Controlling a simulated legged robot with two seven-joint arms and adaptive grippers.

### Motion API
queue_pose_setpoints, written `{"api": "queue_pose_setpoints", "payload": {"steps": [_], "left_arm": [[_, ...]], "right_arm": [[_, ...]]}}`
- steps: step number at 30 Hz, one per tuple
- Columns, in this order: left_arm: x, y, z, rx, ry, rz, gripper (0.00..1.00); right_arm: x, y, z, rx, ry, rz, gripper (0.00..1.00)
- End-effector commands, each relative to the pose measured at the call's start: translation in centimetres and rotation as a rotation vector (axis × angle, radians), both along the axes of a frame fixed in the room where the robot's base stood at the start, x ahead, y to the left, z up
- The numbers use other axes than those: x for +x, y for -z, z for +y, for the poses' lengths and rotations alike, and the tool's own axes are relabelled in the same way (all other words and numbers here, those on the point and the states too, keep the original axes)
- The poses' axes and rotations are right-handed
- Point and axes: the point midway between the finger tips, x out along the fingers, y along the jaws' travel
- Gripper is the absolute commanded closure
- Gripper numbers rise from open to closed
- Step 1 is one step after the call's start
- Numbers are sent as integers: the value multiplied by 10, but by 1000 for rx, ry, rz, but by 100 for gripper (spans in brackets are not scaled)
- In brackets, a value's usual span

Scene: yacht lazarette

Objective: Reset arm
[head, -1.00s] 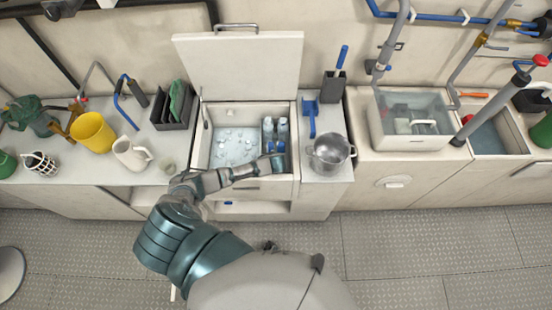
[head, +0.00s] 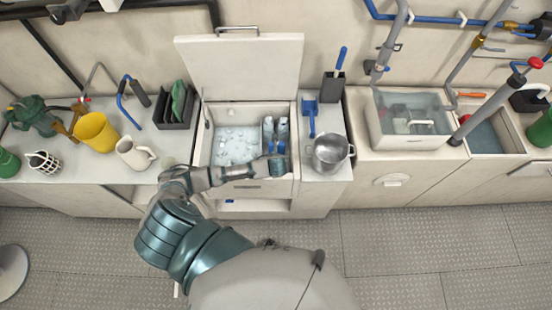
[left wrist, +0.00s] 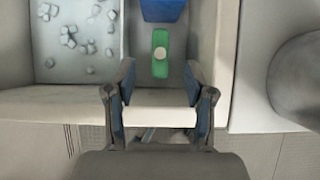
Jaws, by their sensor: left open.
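My left arm reaches across the front of an open ice chest (head: 205,150). My left gripper (head: 279,168) is at the front right of the chest, over its right compartment. In the left wrist view, the gripper (left wrist: 158,82) has its two fingers spread apart above the cream front rim (left wrist: 158,115), with nothing between them. A green object with a pale round top (left wrist: 160,52) lies just beyond the fingertips, inside the compartment. A blue thing (left wrist: 162,8) is behind it. My right gripper is not in view.
The chest's lid (head: 245,65) stands raised at the back. Ice (head: 238,143) fills its left compartment. A steel pot (head: 329,153) stands on the counter to the right. A white jug (head: 133,153) and a yellow pitcher (head: 95,131) stand to the left.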

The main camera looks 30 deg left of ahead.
Motion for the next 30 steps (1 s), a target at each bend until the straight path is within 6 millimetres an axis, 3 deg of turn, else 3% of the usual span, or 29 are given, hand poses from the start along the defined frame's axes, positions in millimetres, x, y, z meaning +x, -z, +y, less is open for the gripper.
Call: {"api": "queue_pose_setpoints", "payload": {"steps": [6, 24, 27, 30], "left_arm": [[-12, -20, -7, 0, -1, 1, 46], [-13, -22, -8, -4, -3, 0, 46], [-22, -20, -22, -64, -52, -8, 46], [-48, -20, -58, -246, -225, -28, 46]], "right_arm": [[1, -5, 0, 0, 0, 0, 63], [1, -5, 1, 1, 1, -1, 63], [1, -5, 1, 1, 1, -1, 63], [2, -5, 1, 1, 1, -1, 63]]}}
